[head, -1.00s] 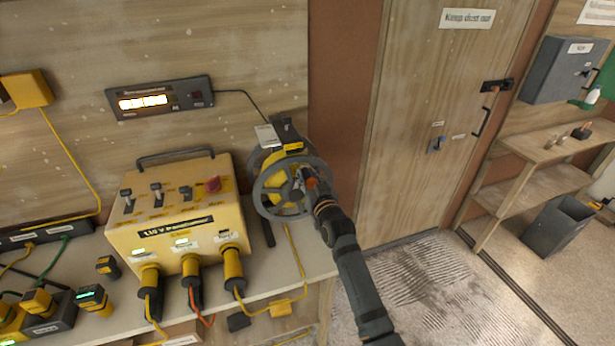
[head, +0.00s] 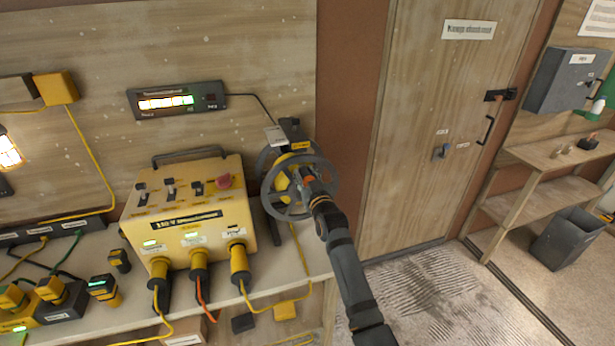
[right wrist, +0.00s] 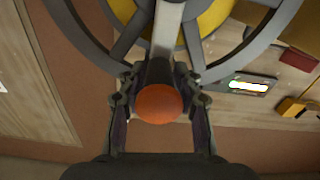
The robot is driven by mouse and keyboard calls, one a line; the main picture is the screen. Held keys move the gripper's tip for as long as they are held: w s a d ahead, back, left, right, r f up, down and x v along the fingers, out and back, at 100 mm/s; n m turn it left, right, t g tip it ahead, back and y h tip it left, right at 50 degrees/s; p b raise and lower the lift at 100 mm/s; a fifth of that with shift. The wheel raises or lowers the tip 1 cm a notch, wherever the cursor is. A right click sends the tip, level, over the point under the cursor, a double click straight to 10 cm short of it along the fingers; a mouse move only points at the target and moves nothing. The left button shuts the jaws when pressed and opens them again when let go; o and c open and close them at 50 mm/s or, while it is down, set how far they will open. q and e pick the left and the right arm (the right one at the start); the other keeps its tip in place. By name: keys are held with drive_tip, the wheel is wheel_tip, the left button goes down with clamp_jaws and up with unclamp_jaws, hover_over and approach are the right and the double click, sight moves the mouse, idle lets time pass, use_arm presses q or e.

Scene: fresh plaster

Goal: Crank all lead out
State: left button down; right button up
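The cable reel (head: 323,159) with yellow lead on its drum and a grey spoked wheel stands at the right end of the bench. The drum and wheel also show close up in the right wrist view (right wrist: 215,15). My right gripper (right wrist: 160,85) is around the crank handle, and its fingers appear shut on it. The orange knob (right wrist: 158,104) sits between the fingers. In the head view my right gripper (head: 306,184) covers part of the wheel. Yellow lead (head: 301,255) hangs from the reel to the bench. My left gripper is out of view.
A yellow power box (head: 190,225) with several plugged-in connectors stands left of the reel. A lit display panel (head: 178,101) hangs on the wall behind. A door (head: 430,110) and a shelf (head: 530,190) are to the right. Floor before the door is clear.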

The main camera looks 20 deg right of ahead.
drive_tip(key=shift+o, duration=1.1)
drive_tip(key=shift+a, duration=0.15)
drive_tip(key=shift+w+a+f, duration=0.1)
drive_tip(key=shift+s, duration=0.2)
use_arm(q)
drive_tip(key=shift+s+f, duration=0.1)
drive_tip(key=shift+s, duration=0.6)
use_arm(e)
drive_tip(key=s, duration=1.1)
drive_tip(key=shift+s+d, duration=0.2)
drive_tip(key=shift+s, duration=0.1)
